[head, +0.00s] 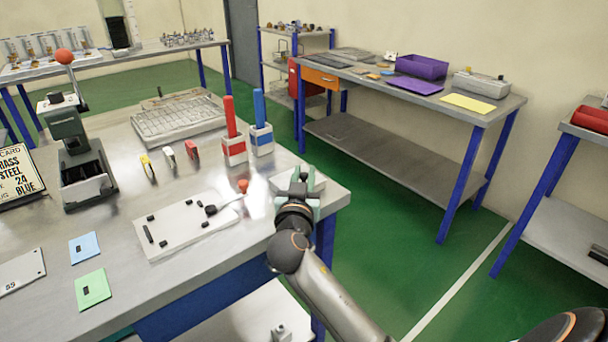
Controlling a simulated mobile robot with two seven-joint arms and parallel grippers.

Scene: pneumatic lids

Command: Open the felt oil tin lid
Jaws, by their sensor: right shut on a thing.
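A low, light grey box (281,183), which looks like the felt oil tin, sits at the right corner of the near metal table. My right gripper (302,178) comes in from the lower right and is over this box. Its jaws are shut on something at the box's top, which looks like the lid. The jaws and wrist hide much of the box, and I cannot tell whether the lid is raised. My left gripper is not in view.
A white plate with black fittings (185,226) lies left of the gripper. An orange-knobbed lever press (75,150) stands at left. Green floor is open to the right.

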